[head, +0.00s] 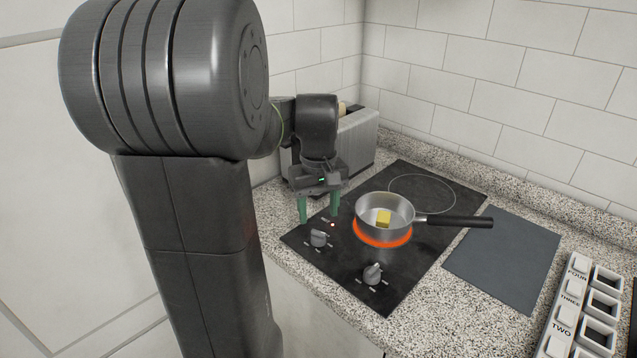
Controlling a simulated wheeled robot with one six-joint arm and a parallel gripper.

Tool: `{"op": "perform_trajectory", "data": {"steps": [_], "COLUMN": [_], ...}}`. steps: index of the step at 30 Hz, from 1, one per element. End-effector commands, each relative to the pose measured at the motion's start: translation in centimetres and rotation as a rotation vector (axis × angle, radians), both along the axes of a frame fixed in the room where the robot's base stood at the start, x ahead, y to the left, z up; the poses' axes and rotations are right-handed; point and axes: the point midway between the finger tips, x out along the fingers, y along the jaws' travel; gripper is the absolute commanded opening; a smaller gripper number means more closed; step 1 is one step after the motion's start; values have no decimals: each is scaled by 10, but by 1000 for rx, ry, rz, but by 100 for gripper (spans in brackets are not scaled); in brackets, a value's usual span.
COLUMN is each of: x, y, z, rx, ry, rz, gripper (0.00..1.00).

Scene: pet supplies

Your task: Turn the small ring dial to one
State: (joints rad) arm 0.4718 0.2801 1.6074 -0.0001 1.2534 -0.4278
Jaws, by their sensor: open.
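The black hob (420,270) carries two grey dials with tick marks around them. The left dial (318,238) is near the hob's left corner, and the front dial (372,273) is nearer the front edge. I cannot tell from their markings which dial belongs to the small ring. My gripper (319,216) points down with its green fingers spread, empty, just above and behind the left dial in the picture. It appears apart from the dial.
An unlit ring (422,193) lies behind. A toaster (357,140) stands behind my gripper. A dark mat (505,255) and a labelled rack (570,315) are right.

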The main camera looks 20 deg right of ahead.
Motion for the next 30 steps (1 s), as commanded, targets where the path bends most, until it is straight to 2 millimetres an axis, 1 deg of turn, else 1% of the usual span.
{"op": "perform_trajectory", "data": {"steps": [1,6,9,12,17,30], "x": [1,0,1,0,0,0], "y": [0,0,0,0,0,0], "z": [14,48,61,69,73,72], "rx": [-2,-1,-1,0,0,0], "ry": [-5,-3,-3,-1,0,0], "rz": [0,0,0,0,0,0], "gripper": [53,53,53,53,53,53]}}
